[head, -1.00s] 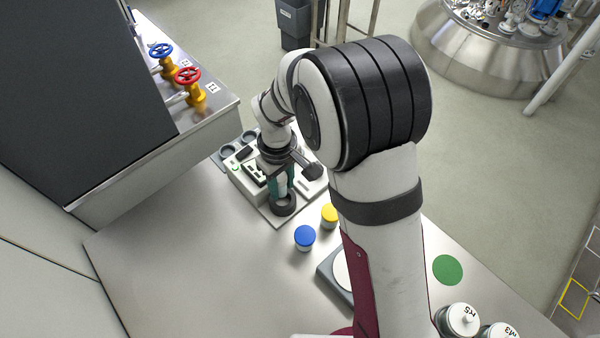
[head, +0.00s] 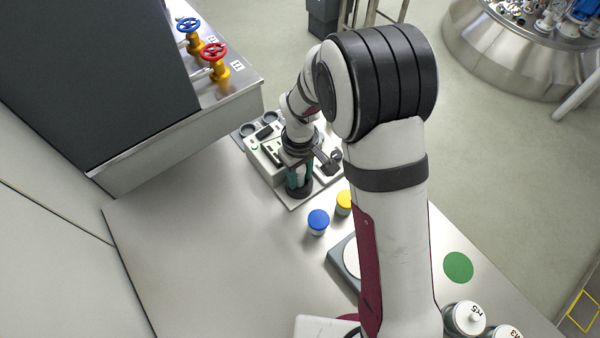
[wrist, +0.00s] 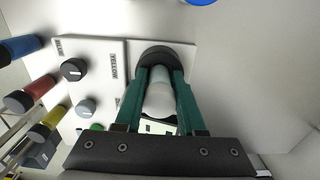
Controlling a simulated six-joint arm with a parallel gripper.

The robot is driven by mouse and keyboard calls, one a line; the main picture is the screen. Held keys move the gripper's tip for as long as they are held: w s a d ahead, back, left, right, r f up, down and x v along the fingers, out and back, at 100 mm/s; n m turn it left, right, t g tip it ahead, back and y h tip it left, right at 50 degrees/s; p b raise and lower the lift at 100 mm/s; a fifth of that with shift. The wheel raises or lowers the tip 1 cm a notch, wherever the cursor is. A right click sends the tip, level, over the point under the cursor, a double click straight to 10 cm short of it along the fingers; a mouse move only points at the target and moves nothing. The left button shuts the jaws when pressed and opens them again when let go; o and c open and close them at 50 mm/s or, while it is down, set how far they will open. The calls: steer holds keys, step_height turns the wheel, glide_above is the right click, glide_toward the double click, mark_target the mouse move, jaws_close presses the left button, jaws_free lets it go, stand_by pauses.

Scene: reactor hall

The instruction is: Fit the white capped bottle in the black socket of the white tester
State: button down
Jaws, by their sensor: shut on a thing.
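The white tester (head: 262,163) stands at the far end of the bench, with two knobs on its panel in the wrist view (wrist: 97,65). Its black socket (head: 299,192) is a ring at the near corner, also in the wrist view (wrist: 152,55). My gripper (head: 299,180), with green fingers, is shut on the white capped bottle (wrist: 159,92). The bottle looks roughly upright between the fingers, with its far end at the ring opening. The fingertips reach the ring. How deep the bottle sits is hidden.
A blue-capped jar (head: 318,222) and a yellow-capped jar (head: 344,201) stand near the socket. A grey device with a round white plate (head: 345,263) lies closer. The bench's left part is clear.

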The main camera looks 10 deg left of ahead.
mark_target(301, 169)
steer(key=shift+d+f, duration=0.2)
steer(key=shift+f, duration=0.4)
stand_by(0.6)
steer(key=c, duration=0.6)
jaws_free()
steer(key=shift+r, duration=0.45)
steer(key=shift+o, duration=0.5)
steer(key=shift+r, duration=0.4)
steer(key=shift+a+r, duration=0.1)
steer(key=shift+r, duration=2.6)
